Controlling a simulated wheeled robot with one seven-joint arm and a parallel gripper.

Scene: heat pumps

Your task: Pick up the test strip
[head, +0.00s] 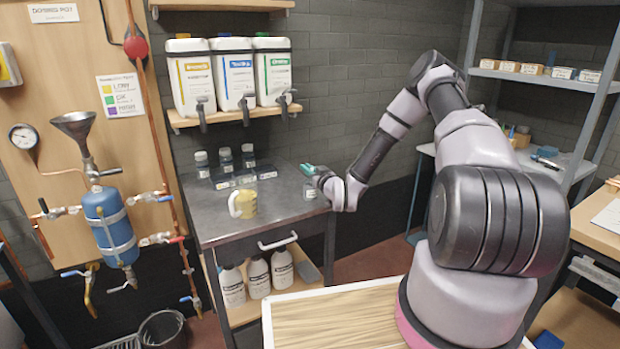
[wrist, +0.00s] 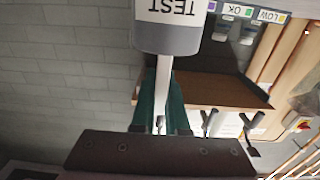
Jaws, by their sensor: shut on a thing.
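My gripper (head: 309,170) is above the right side of the dark metal bench, with its teal fingers showing. In the wrist view my gripper (wrist: 161,112) is shut on the test strip (wrist: 163,82), a narrow white strip between the fingers. The strip runs from the fingers to the grey rim of a pot labelled TEST (wrist: 169,38), which appears upside down there. I cannot tell whether the strip's far end is still inside the pot. In the head view the pot (head: 310,189) is a small container just below the fingers; the strip is not clear there.
A measuring jug (head: 246,204) with yellow liquid stands on the bench (head: 285,207). Several small bottles (head: 225,160) stand behind it. Three labelled canisters with taps (head: 233,75) stand on a wall shelf above. A blue vessel with pipes (head: 109,226) is at the left.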

